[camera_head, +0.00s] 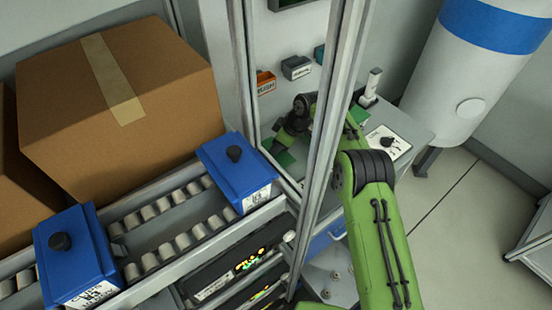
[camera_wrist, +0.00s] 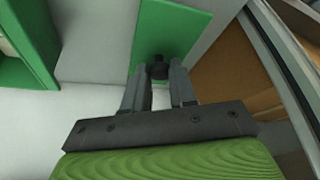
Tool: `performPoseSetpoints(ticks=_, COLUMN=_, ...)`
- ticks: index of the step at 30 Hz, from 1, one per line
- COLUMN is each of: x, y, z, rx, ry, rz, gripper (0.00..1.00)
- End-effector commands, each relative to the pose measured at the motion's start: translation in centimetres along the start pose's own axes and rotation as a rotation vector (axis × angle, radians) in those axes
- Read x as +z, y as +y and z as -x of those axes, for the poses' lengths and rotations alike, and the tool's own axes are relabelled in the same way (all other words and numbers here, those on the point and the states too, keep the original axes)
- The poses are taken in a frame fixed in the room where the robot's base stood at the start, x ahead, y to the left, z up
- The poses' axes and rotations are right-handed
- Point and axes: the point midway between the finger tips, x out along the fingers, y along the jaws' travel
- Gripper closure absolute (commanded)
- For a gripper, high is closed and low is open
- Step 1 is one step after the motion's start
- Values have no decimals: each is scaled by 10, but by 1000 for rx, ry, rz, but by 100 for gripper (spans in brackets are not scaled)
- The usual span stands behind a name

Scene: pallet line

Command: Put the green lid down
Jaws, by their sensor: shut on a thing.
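The green lid (camera_wrist: 172,28) is a flat green plate with a black knob (camera_wrist: 158,68), seen at the top middle of the wrist view. My gripper (camera_wrist: 158,74) is shut on the knob, one finger on each side. Pale surface shows around and below the lid; I cannot tell whether the lid touches it. In the head view my gripper end is behind the glass and metal post, and a small green patch (camera_head: 285,158) shows beneath it, partly hidden.
A green open container (camera_wrist: 42,50) stands left of the lid in the wrist view. A metal frame post (camera_head: 325,130) rises close to my arm. Blue boxes with black knobs (camera_head: 232,168) sit on the roller conveyor (camera_head: 165,212) beside a large cardboard carton (camera_head: 150,110).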

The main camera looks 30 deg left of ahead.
Motion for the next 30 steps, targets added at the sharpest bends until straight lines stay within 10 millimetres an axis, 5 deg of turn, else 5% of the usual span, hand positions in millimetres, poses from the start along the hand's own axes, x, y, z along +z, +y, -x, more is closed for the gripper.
performPoseSetpoints(ticks=6, x=16, y=0, z=-35, rx=1, ry=1, rz=0, gripper=100)
performPoseSetpoints(ticks=14, x=15, y=0, z=-33, rx=1, ry=1, rz=1, gripper=100)
performPoseSetpoints(ticks=15, x=15, y=0, z=-34, rx=1, ry=1, rz=0, gripper=71)
performPoseSetpoints(ticks=19, x=14, y=0, z=-33, rx=1, ry=1, rz=1, gripper=51)
performPoseSetpoints(ticks=30, x=13, y=1, z=-24, rx=4, ry=3, rz=1, gripper=49)
